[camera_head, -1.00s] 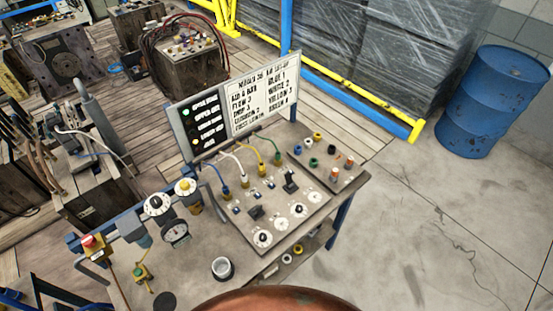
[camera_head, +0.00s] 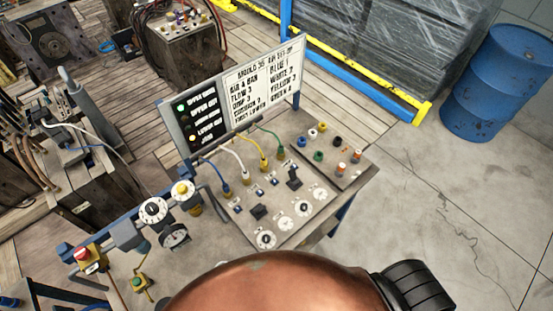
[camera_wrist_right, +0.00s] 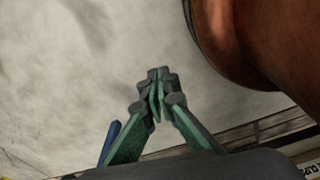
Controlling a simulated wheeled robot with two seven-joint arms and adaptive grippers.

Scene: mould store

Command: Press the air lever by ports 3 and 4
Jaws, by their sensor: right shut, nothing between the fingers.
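In the head view the control panel (camera_head: 282,222) on the bench carries two black levers. The rear right lever (camera_head: 293,178) stands tall near the yellow hose plug (camera_head: 263,163) and green hose plug (camera_head: 280,150). The front left lever (camera_head: 259,212) sits lower, nearer the blue hose plug (camera_head: 226,190) and white hose plug (camera_head: 245,178). Port numbers are too small to read. My right gripper (camera_wrist_right: 157,97) is shut and empty in the wrist view, over bare grey floor, with no lever in that view. My left gripper is not in view.
A sign board (camera_head: 262,84) with set-up text and a lamp panel stands behind the plugs. White dials (camera_head: 284,223) line the panel's front. My orange arm covers the bench's front. A blue drum (camera_head: 495,82) stands right.

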